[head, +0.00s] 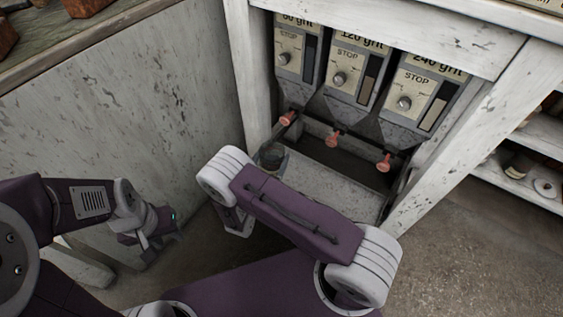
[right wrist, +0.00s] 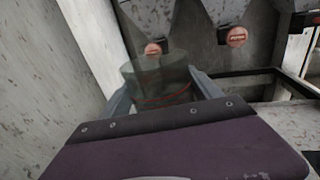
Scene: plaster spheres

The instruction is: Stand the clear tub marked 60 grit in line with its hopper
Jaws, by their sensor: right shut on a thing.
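A clear tub (right wrist: 160,76) with a red line around it stands between the fingers of my right gripper (right wrist: 163,95), which is shut on it. Its marking is not readable. In the head view the tub (head: 271,154) shows just beyond my right arm, below and left of the 60 grit hopper's red spout (head: 287,119). The 60 grit hopper (head: 296,50) is the leftmost of three. In the right wrist view the leftmost red spout (right wrist: 152,50) shows just beyond the tub's rim. My left gripper (head: 165,228) hangs low at left, apart from the tub; its jaws are unclear.
The 120 grit hopper (head: 350,68) and 240 grit hopper (head: 422,90) stand to the right, each with a red spout. A pale speckled surface (head: 335,185) lies below the spouts. A white post (head: 249,80) and wall stand close on the left.

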